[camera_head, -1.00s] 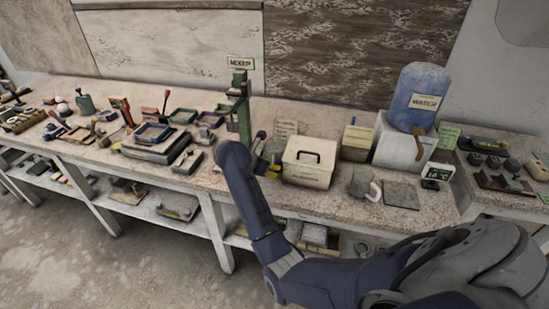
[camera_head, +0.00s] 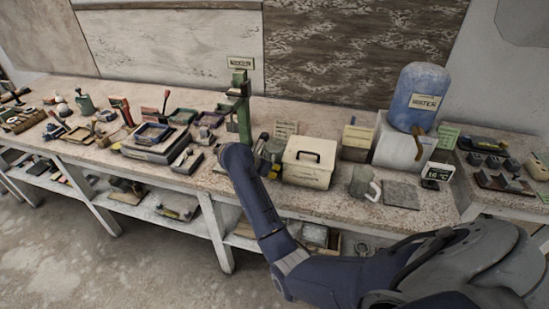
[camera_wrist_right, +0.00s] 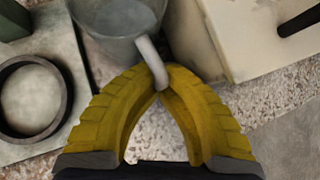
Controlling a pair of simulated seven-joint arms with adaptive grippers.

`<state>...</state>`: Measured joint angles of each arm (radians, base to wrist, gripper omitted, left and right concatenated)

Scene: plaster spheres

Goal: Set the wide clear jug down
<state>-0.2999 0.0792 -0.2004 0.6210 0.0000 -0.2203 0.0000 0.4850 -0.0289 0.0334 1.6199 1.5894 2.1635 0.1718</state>
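The wide clear jug (camera_wrist_right: 118,22) shows at the top of the right wrist view, cut off by the frame edge, with its pale handle (camera_wrist_right: 152,60) pointing down toward me. The yellow fingers of my right gripper (camera_wrist_right: 164,78) come together around the lower end of that handle. In the head view my right gripper (camera_head: 270,166) is small and partly hidden behind my dark blue arm, between the green mixer stand and the white lidded box. I cannot tell whether the jug's base touches the bench. My left gripper is not in view.
The white box (camera_head: 308,163) stands close right of the jug, and the green mixer stand (camera_head: 242,108) close left. A grey ring (camera_wrist_right: 30,97) lies on the mixer's base. Another jug with a white handle (camera_head: 374,191) stands farther right. Speckled bench shows below the fingers.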

